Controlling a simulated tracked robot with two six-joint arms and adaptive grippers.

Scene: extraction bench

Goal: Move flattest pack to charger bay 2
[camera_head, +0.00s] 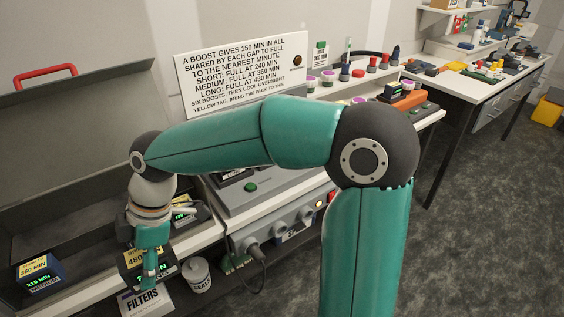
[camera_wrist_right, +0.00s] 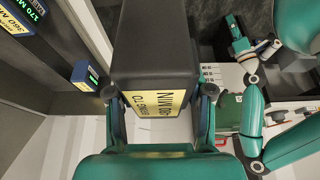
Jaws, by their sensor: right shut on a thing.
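My right gripper (camera_head: 150,250) is shut on a dark pack (camera_head: 138,280) with a yellow label reading 480 MIN. The pack also fills the upper middle of the right wrist view (camera_wrist_right: 155,50), between the two fingers. Its green display is partly hidden by a finger. A blue pack (camera_head: 38,272) labelled 360 MIN, its display reading about 210 MIN, stands at the far left. Another pack with a green display (camera_head: 183,213) is partly behind my wrist. The grey charger (camera_head: 285,188) is largely covered by my arm; I cannot make out bay 2. My left gripper (camera_wrist_right: 238,40) seems to show in the wrist view, its opening unclear.
A sign (camera_head: 243,68) about boost minutes stands behind the bench. A white SEALS tub (camera_head: 200,278) and a FILTERS box (camera_head: 147,300) are below the bench front. Coloured bottles and caps (camera_head: 372,65) stand at the back. Another cluttered table (camera_head: 480,85) is right.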

